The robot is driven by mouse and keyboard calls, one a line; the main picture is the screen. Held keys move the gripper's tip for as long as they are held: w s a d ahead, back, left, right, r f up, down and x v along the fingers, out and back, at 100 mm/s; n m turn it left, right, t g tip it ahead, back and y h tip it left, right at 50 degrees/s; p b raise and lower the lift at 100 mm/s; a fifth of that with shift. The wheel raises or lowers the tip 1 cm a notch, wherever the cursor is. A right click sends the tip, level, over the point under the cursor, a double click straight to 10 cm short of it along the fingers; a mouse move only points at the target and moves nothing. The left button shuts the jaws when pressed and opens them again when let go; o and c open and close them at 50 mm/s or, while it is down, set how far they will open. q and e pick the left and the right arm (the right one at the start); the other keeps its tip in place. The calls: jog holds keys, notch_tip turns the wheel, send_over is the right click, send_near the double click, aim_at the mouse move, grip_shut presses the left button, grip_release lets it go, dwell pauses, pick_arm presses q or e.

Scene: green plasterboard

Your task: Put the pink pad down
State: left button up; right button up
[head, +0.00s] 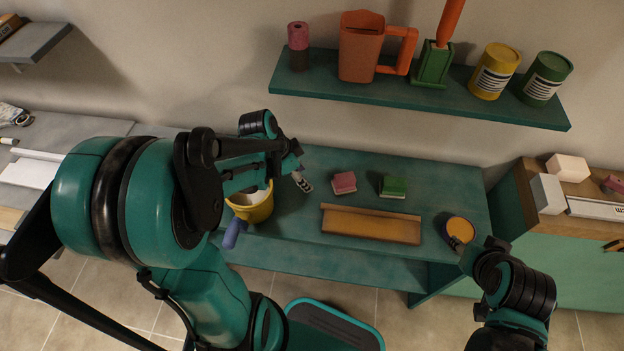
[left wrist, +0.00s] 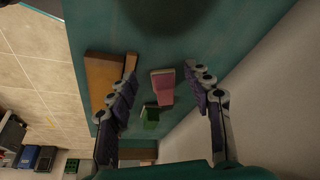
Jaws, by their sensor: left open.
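The pink pad (head: 344,182) lies on the green bench (head: 445,185), beside a green pad (head: 393,186). My left gripper (head: 302,181) is left of the pink pad and apart from it. In the left wrist view, the pink pad (left wrist: 162,86) shows between the spread fingers of my left gripper (left wrist: 163,75), which is open and empty. The green pad (left wrist: 150,116) lies next to it there. My right gripper (head: 467,252) is at the bench's front right; its fingers are too unclear to judge.
An orange-brown trough (head: 371,223) lies in front of the pads. A yellow bucket (head: 254,208) stands left, partly behind my left arm. A round orange-topped tin (head: 460,229) is near my right gripper. A shelf (head: 420,92) with containers hangs above.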

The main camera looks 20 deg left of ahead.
pick_arm(q)
jog(key=s+d+r+n+t+y, duration=0.2)
jog(key=s+d+r+n+t, duration=0.2)
jog(key=s+d+r+n, duration=0.3)
notch_tip(320, 180, up, 4)
jog(key=shift+s+f+n+y, duration=0.2)
jog(key=shift+s+n+y, duration=0.25)
jog(key=shift+n, duration=0.45)
jog(key=shift+f+b, duration=0.3)
jog(key=shift+f, duration=0.05)
jog(key=shift+o, duration=0.5)
